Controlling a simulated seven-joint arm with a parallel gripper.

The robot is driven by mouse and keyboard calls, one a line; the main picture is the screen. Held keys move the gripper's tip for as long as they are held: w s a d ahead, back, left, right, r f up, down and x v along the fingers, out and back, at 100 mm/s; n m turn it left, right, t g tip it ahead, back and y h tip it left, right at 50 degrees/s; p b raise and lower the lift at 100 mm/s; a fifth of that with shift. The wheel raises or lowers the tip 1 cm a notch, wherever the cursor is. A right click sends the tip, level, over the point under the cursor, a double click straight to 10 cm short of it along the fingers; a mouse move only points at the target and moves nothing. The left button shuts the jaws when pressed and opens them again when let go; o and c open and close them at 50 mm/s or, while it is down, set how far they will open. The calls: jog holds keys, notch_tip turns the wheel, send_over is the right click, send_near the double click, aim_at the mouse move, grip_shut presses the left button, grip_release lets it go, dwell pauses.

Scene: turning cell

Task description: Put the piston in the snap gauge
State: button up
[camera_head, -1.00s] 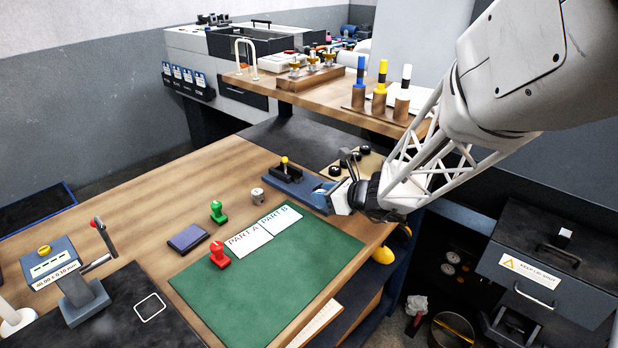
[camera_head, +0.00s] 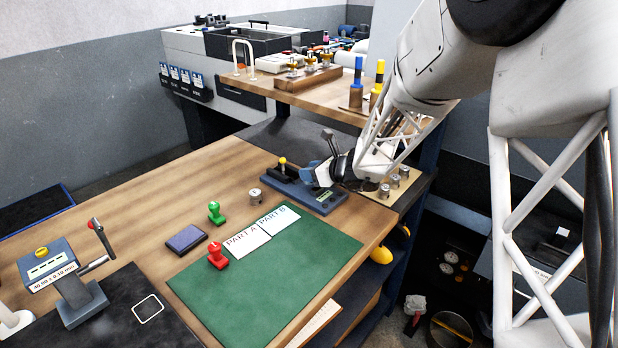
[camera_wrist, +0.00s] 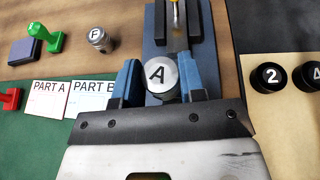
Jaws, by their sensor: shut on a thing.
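My gripper (camera_wrist: 166,66) is shut on a silver piston (camera_wrist: 160,78) with a letter A on its top; the blue fingers lie on either side of it. The blue-based snap gauge (camera_wrist: 160,53) is beneath and beyond it, with dark jaws and a yellow-topped pin. The piston appears over the gauge base, on the near side of the jaws; I cannot tell whether it touches. In the head view my gripper (camera_head: 312,173) is above the gauge (camera_head: 327,201), near the jaws, and hides the piston.
Another piston, marked F (camera_wrist: 98,40), stands left of the gauge. A tan board (camera_wrist: 288,125) with numbered round pieces lies to the right. Green (camera_head: 215,212) and red (camera_head: 217,256) stamps, a dark pad (camera_head: 186,238) and a green mat (camera_head: 300,262) lie nearby.

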aim_at(309, 188)
jog(key=shift+w+a+f, duration=0.1)
jog(key=shift+w+a, duration=0.05)
jog(key=shift+w, duration=1.1)
jog(key=shift+f, duration=1.75)
jog(key=shift+f, duration=0.1)
jog(key=o, duration=1)
jog(key=shift+c, duration=0.2)
jog(key=v, duration=1.2)
